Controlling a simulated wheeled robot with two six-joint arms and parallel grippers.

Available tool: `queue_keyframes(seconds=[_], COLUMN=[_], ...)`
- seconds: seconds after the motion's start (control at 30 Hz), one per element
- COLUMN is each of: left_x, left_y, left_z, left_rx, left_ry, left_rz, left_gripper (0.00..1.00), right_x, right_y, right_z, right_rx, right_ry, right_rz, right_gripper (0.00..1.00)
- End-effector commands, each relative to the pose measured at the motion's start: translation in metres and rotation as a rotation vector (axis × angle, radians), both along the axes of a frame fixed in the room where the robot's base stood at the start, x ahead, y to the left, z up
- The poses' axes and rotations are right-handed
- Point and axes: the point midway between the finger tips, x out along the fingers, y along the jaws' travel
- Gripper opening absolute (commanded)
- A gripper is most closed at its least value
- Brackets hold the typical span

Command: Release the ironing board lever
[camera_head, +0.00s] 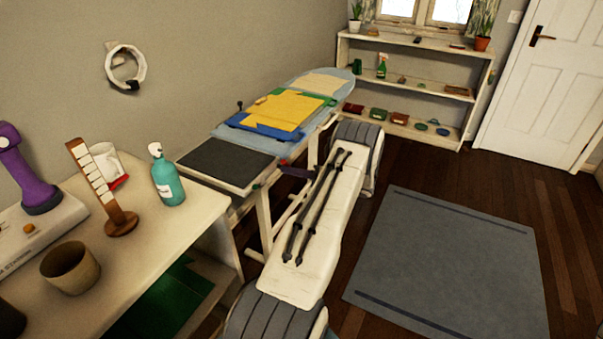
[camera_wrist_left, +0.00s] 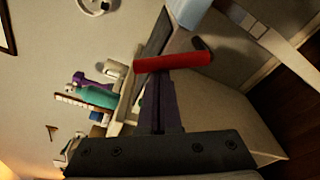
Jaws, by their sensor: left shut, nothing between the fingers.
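The ironing board (camera_head: 272,146) stands along the wall, with a light blue cover and a dark pad at its near end. The lever (camera_wrist_left: 172,62) is a red bar under the board's edge in the left wrist view; it shows as a small red spot (camera_head: 284,162) in the head view. My left gripper (camera_head: 292,171) is shut and empty beside the board's edge. In the left wrist view its dark fingers (camera_wrist_left: 166,78) reach up to the red bar; I cannot tell whether they touch it. My right gripper is out of view.
Folded yellow, blue and green clothes (camera_head: 283,110) lie on the board. A grey rug (camera_head: 450,260) covers clear floor at right; a shelf (camera_head: 415,88) stands behind.

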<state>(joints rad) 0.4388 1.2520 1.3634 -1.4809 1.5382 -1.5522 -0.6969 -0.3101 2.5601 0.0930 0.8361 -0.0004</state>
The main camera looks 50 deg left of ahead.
Motion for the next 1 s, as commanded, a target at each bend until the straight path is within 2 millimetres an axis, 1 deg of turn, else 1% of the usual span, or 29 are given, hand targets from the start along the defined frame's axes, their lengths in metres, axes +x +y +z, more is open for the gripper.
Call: queue_keyframes(seconds=[0.3,1.0], left_x=[0.0016,0.0031], left_y=[0.0018,0.0007], left_z=[0.007,0.0081], left_rx=[0.002,0.003], left_ry=[-0.005,-0.004], left_rz=[-0.001,-0.004], left_gripper=[0.0,0.0], right_x=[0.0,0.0], right_y=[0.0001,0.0], right_z=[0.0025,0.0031], right_rx=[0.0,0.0], right_ry=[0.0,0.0], right_rz=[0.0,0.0], right_gripper=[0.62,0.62])
